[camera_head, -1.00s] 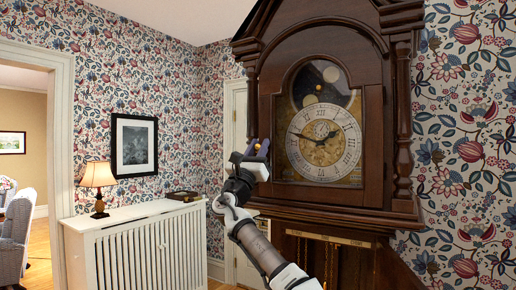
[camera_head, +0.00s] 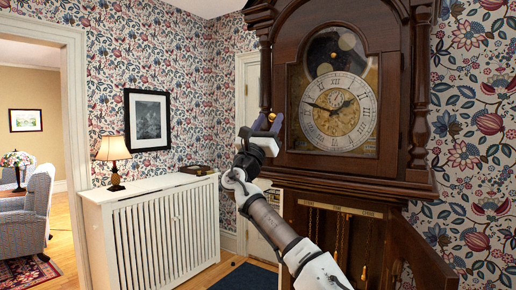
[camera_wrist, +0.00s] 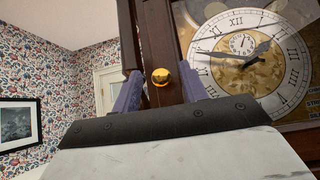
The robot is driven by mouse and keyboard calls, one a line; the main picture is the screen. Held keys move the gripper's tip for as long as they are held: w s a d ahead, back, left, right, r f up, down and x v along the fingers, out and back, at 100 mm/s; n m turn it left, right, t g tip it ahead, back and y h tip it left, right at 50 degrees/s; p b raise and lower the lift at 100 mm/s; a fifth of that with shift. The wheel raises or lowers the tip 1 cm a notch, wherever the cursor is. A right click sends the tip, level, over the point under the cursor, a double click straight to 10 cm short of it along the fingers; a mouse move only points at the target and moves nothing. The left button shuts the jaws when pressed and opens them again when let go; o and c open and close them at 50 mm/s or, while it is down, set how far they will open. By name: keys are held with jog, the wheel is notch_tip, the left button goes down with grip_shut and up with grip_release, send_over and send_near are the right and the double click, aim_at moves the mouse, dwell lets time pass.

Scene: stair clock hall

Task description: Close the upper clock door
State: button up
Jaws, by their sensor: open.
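The upper clock door (camera_head: 333,164) is the dark wood, arched frame around the clock's dial (camera_head: 338,112). It looks flush or nearly flush with the case; I cannot tell whether a small gap is left. Its round brass knob (camera_wrist: 160,77) shows in the wrist view on the left part of the door frame. My gripper (camera_head: 266,126) is at the door's left edge. In the wrist view its purple fingers (camera_wrist: 160,92) are open, one on each side of the knob as seen. I cannot tell whether they touch the knob or the door.
Turned wooden columns (camera_head: 421,95) flank the clock's hood. The lower clock case (camera_head: 345,245) has weights and chains below. A white radiator cover (camera_head: 150,235) with a lamp (camera_head: 114,155) and a book (camera_head: 197,170) stands to the left. Open floor shows near a dark blue mat (camera_head: 245,277).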

jog(key=b+v, duration=0.4)
jog(key=v, duration=0.7)
jog(key=shift+s+f, duration=0.15)
jog(key=shift+f, duration=0.1)
jog(key=shift+a, duration=0.1)
